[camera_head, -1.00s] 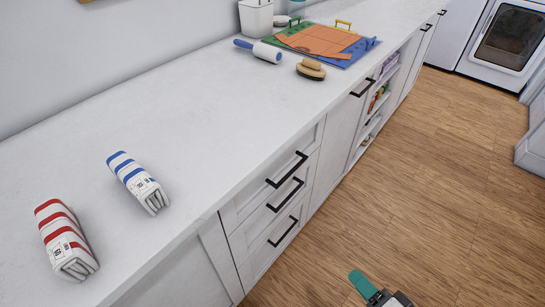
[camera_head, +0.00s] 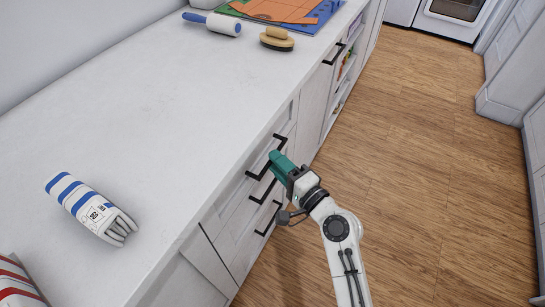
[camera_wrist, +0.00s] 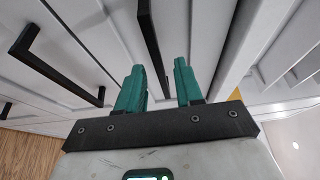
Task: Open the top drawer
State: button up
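The top drawer (camera_head: 231,190) is white, under the counter edge, with a black bar handle (camera_head: 278,137) partly hidden behind my gripper. The drawer looks shut. My gripper (camera_head: 277,160) has green fingers and reaches the handle from the right. In the wrist view, my gripper (camera_wrist: 158,75) is open, its two fingers apart. A black handle bar (camera_wrist: 148,30) runs into the gap between the fingers, and I see no grip on it. The lower drawers' handles show below, the middle one (camera_head: 258,196) and the bottom one (camera_head: 265,222).
Open shelves (camera_head: 342,85) lie farther along. The wooden floor (camera_head: 420,160) to the right is clear.

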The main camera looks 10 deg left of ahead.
jog(key=shift+x, duration=1.15)
jog(key=shift+c, duration=0.4)
grip_shut()
